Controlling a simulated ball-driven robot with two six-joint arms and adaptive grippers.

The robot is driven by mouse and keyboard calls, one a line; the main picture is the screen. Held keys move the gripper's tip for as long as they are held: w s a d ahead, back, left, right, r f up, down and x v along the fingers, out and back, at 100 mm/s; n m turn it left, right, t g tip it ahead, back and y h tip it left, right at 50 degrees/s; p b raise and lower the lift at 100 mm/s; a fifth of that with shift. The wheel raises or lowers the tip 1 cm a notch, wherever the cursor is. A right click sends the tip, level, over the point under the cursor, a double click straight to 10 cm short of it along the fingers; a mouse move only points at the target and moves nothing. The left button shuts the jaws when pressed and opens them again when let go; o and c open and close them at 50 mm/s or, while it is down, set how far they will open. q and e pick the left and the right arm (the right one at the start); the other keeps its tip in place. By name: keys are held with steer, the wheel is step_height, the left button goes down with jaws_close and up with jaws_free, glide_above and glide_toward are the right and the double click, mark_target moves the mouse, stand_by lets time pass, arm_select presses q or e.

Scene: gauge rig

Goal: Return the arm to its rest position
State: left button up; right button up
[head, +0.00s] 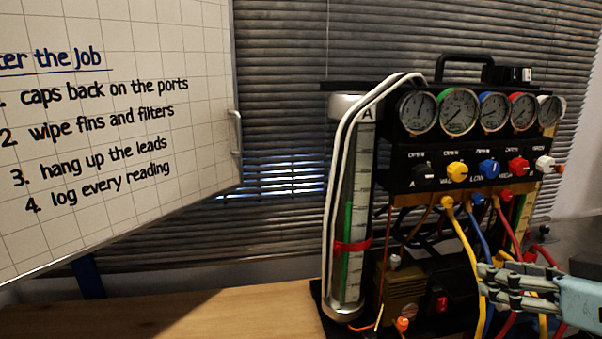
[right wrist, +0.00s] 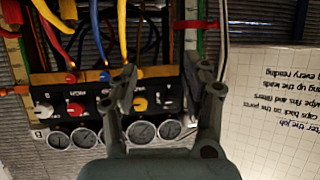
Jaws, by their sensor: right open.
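My right gripper (head: 486,286) comes in from the right edge in the head view, in front of the hoses at the lower right of the gauge rig (head: 400,158). It also shows in the right wrist view (right wrist: 164,74), with its two fingers spread wide and nothing held between them. The rig's valve panel and round gauges (right wrist: 142,132) appear upside down behind the fingers there. Whether a finger touches the yellow hose (head: 468,240) I cannot tell. My left gripper is out of view.
Yellow, blue and red hoses hang from the rig's valves. A clear cylinder with a green column (head: 348,240) stands at the rig's left. The wooden bench (head: 230,312) is bare left of the rig. A whiteboard (head: 120,150) hangs at the left before dark blinds.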

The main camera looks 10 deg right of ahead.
steer(key=s+a+f+m+g+h, duration=0.1)
steer(key=s+a+f+g+h, duration=0.25)
steer(key=s, duration=0.55)
steer(key=s+a+f+m+g+h, duration=0.1)
steer(key=s+a+f+g, duration=0.2)
steer(key=s+f+g, duration=0.5)
steer(key=s+d+f+b, duration=0.2)
steer(key=f+b, duration=0.4)
steer(key=f, duration=1.2)
steer(key=s+d+f+b, duration=0.15)
steer(key=f+b, duration=0.45)
steer(key=f, duration=1.2)
arm_select(q)
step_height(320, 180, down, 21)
steer(key=b, duration=0.8)
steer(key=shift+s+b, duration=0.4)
arm_select(e)
steer(key=s+f, duration=0.9)
steer(key=f, duration=0.3)
steer(key=s+f, duration=0.9)
steer(key=f, duration=0.3)
steer(key=shift+s+d+f+g, duration=0.2)
steer(key=shift+s+d+g, duration=0.15)
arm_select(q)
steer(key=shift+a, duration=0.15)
arm_select(e)
steer(key=shift+y, duration=0.25)
